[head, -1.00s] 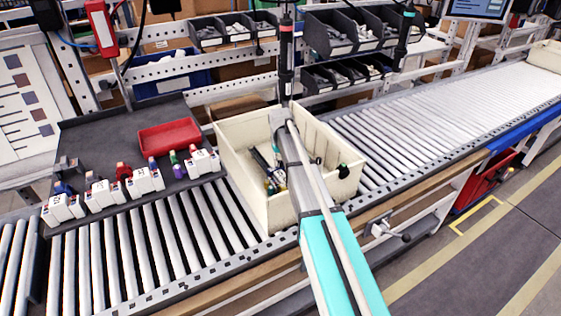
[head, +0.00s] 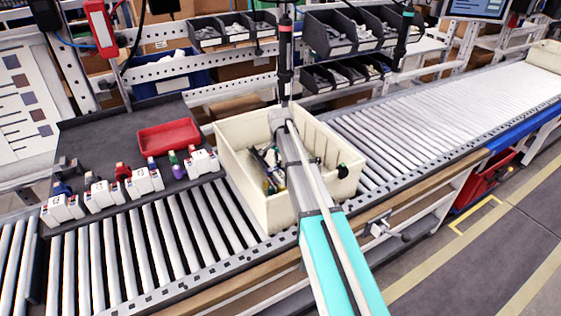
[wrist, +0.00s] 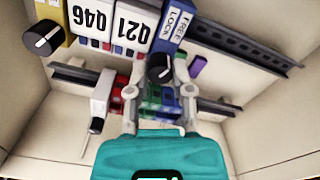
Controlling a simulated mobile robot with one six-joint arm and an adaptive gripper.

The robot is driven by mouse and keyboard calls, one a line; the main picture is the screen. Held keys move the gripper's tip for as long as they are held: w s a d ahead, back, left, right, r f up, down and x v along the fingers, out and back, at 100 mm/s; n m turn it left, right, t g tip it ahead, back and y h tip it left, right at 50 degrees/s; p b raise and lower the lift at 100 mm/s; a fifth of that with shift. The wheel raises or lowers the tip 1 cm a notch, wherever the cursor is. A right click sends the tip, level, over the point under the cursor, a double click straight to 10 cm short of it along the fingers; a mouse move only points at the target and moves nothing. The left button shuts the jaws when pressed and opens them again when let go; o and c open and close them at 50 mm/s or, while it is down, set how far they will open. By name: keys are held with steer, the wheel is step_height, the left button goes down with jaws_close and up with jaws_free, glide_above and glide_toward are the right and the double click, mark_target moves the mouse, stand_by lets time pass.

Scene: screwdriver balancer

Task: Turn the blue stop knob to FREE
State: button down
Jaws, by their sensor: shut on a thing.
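The blue module (wrist: 176,22) with a white FREE/LOCK label shows at the top of the wrist view, inside the cream tote. Its round black knob (wrist: 160,69) bears a pale pointer mark. My gripper (wrist: 160,74) has one finger on each side of this knob and is shut on it. The knob's exact setting is hard to read, as FREE and LOCK stand close above it. In the head view my arm reaches into the tote (head: 252,203) and hides the gripper and knob.
A dark metal rail (wrist: 250,50) runs to the right. The tote walls enclose the gripper. A red tray (head: 168,137) lies outside on the left.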

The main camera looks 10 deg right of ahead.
steer(key=shift+m, duration=2.3)
steer(key=shift+c, duration=2.4)
jaws_free()
steer(key=shift+s+r, duration=0.1)
